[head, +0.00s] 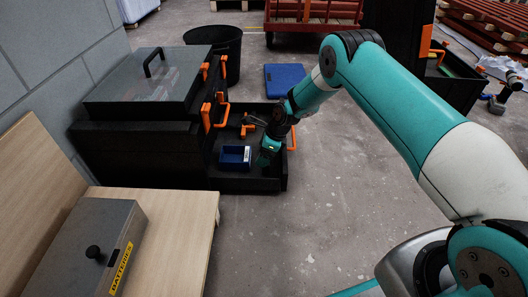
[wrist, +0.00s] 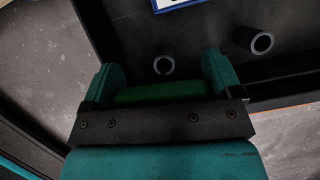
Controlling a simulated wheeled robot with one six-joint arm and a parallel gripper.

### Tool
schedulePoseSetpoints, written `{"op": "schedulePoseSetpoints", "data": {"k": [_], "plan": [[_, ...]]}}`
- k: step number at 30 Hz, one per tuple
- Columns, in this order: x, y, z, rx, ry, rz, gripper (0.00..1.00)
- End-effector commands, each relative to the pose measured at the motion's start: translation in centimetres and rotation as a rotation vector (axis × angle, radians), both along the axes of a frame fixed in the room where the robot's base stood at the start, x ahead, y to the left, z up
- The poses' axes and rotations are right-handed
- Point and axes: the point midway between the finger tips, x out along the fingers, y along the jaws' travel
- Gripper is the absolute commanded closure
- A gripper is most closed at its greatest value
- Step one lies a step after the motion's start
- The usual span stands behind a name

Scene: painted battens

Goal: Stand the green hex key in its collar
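My gripper (wrist: 160,80) is low over the open black drawer. It also shows in the head view (head: 267,155), to the right of the small blue bin. A green piece, which looks like the green hex key (wrist: 160,92), fills the gap between the two teal fingers, and both fingers appear to touch it. Its lower part is hidden behind the hand. Two round dark collars stand on the drawer floor: one collar (wrist: 163,65) just beyond the fingers, the other collar (wrist: 262,43) further right. I cannot tell whether the key touches either collar.
The blue bin (head: 235,157) sits in the drawer (head: 250,185); its edge shows in the wrist view (wrist: 175,4). The drawer's walls are close around the gripper. A dark cabinet (head: 130,150) stands left, a wooden bench (head: 170,230) in front.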

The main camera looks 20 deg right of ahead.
Motion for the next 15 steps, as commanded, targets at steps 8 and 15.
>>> {"op": "schedulePoseSetpoints", "data": {"k": [8,15], "plan": [[0.0,0.0,0.3,0.0,-0.001,0.0,0.39],[0.0,0.0,1.4,0.001,-0.001,0.0,0.39]]}}
